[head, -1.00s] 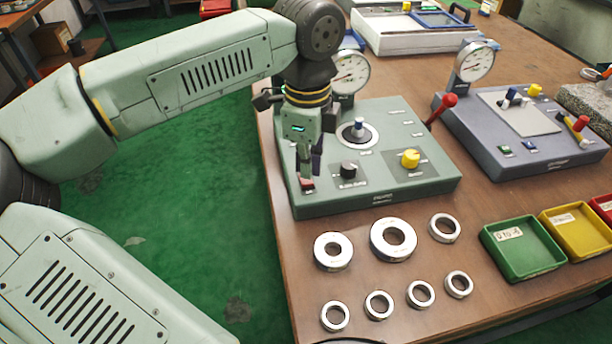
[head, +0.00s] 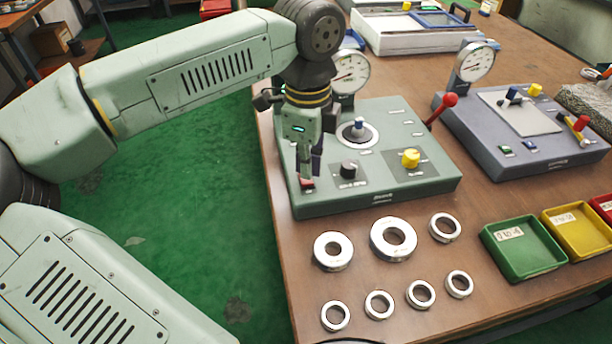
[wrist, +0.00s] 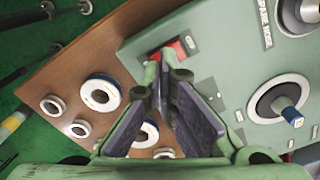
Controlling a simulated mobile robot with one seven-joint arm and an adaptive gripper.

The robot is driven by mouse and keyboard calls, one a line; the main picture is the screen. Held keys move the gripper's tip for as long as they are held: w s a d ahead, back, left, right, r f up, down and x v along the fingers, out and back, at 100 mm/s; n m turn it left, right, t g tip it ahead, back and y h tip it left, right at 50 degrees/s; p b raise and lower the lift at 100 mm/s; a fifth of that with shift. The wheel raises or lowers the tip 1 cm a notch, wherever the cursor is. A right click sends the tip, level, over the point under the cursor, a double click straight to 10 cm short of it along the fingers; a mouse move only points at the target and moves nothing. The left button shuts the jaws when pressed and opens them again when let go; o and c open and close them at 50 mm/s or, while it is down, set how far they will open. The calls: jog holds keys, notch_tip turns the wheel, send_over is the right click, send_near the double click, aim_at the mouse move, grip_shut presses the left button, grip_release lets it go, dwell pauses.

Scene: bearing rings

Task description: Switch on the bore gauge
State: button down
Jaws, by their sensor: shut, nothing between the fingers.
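The green bore gauge (head: 420,192) stands at the left of the table, with a round dial (head: 350,72), a black knob (head: 348,168), a yellow knob (head: 410,158) and a red-balled lever (head: 449,100). A small red switch (head: 307,184) sits at its front left corner; it also shows in the wrist view (wrist: 185,46). My gripper (head: 311,176) points down at this switch, its fingers shut and empty. In the wrist view the fingertips (wrist: 165,62) are right at the switch and partly cover it. I cannot tell whether they touch it or which way it is set.
Several metal rings (head: 393,239) lie on the table in front of the gauge. A grey-blue device (head: 520,160) with its own dial stands to the right. Green (head: 523,262) and yellow (head: 590,250) trays lie at the front right. The table's left edge is close to the gauge.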

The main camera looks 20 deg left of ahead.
aim_at(306, 182)
jog(key=shift+f+b, duration=1.05)
jog(key=shift+f, duration=0.05)
dwell(0.3)
jog(key=shift+r, duration=0.1)
jog(key=shift+r+p, duration=1.75)
jog(key=shift+r, duration=1.8)
jog(key=shift+f, duration=0.15)
